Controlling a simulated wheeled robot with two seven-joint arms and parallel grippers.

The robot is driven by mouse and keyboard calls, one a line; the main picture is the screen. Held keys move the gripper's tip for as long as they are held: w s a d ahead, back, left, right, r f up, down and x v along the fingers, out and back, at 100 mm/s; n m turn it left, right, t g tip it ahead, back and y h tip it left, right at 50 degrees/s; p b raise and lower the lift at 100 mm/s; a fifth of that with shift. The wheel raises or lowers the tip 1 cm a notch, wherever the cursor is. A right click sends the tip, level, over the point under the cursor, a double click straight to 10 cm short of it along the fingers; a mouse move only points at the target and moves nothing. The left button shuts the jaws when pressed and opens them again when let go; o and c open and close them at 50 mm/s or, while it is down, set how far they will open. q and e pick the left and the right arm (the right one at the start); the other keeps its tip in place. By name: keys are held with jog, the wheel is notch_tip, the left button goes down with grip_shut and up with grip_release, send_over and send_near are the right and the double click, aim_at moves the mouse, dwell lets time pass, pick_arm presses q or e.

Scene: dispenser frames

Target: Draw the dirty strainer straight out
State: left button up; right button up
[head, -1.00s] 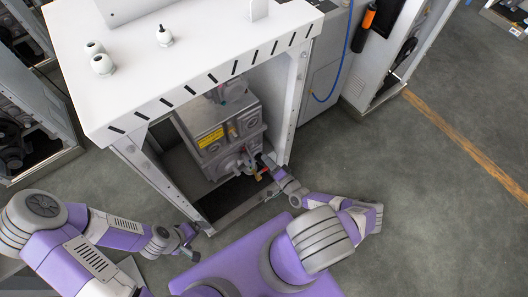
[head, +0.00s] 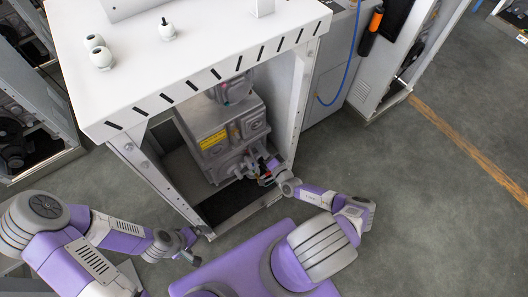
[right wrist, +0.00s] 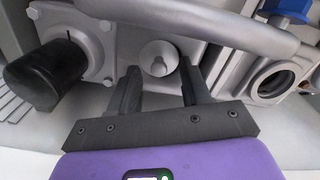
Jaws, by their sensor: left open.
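The pump unit (head: 222,140), a grey metal block with a yellow label, sits inside the open white dispenser frame (head: 165,180). In the right wrist view, a round pale-grey knob (right wrist: 159,58) with a dark keyhole-like mark lies between my right fingertips. I cannot tell whether it is the dirty strainer's end. My right gripper (right wrist: 160,76) is open, its two dark fingers apart on either side of the knob, with gaps visible. In the head view my right gripper (head: 266,174) is at the unit's lower front. My left gripper (head: 190,248) is open and empty, outside the frame's front left corner.
In the right wrist view a black cylinder (right wrist: 45,75) is at left, a thick grey pipe (right wrist: 200,22) crosses above, and a round open port (right wrist: 272,80) is at right. The frame's right post (head: 300,100) stands close to my right arm.

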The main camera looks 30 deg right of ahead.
grip_shut()
jog(key=s+p, duration=0.5)
jog(key=s, duration=0.4)
jog(key=shift+s+d, duration=0.35)
jog(key=shift+d, duration=0.05)
dwell(0.9)
dwell(0.5)
